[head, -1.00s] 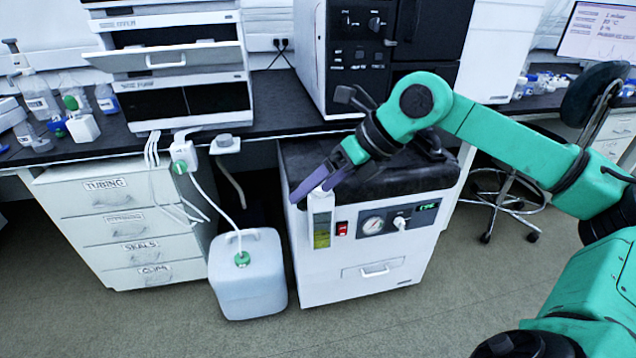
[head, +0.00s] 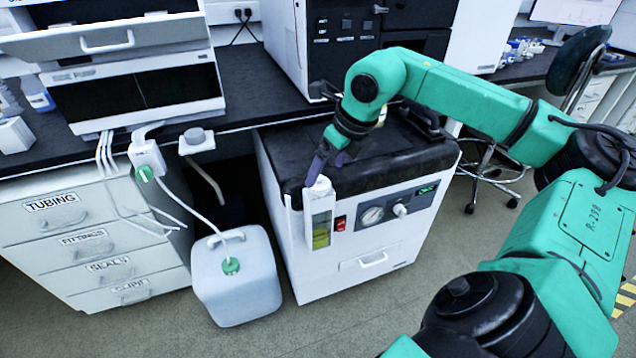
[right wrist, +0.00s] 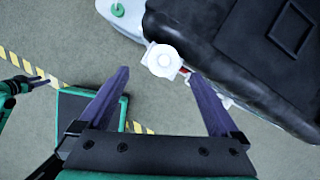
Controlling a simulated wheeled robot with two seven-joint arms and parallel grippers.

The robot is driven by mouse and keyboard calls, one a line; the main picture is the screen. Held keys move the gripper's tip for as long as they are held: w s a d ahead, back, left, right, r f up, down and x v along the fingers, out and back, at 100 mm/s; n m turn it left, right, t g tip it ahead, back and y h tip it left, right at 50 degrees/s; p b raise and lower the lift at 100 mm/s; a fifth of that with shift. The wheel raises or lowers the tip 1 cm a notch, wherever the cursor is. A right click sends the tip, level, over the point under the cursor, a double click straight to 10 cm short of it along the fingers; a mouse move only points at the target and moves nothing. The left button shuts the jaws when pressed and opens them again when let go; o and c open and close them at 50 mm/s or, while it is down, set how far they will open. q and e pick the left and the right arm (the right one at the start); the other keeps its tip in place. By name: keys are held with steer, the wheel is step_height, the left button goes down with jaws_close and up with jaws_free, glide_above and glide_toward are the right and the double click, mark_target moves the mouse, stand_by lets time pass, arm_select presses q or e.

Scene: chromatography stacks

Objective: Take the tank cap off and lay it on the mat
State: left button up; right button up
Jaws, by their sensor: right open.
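In the right wrist view the cap (right wrist: 164,60) shows from above as a round white disc, just beyond and between the fingertips. My right gripper (head: 325,165), with purple fingers, is open and empty, close above and behind the cap in the head view. I cannot tell if a finger touches it. I cannot make out a separate mat for certain; the cabinet top (head: 290,165) is black.
A white jug (head: 240,290) with a green cap and tube stands on the floor left of the cabinet. Drawers (head: 85,240) are farther left. The bench with instruments is behind.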

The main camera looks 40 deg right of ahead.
mark_target(321, 178)
steer(key=x, duration=0.4)
steer(key=shift+w+d+f, duration=0.15)
steer(key=shift+w+d, duration=0.05)
steer(key=shift+w, duration=0.05)
steer(key=shift+w+f, duration=0.15)
steer(key=shift+f, duration=0.1)
steer(key=c, duration=1.4)
steer(key=shift+r, duration=0.15)
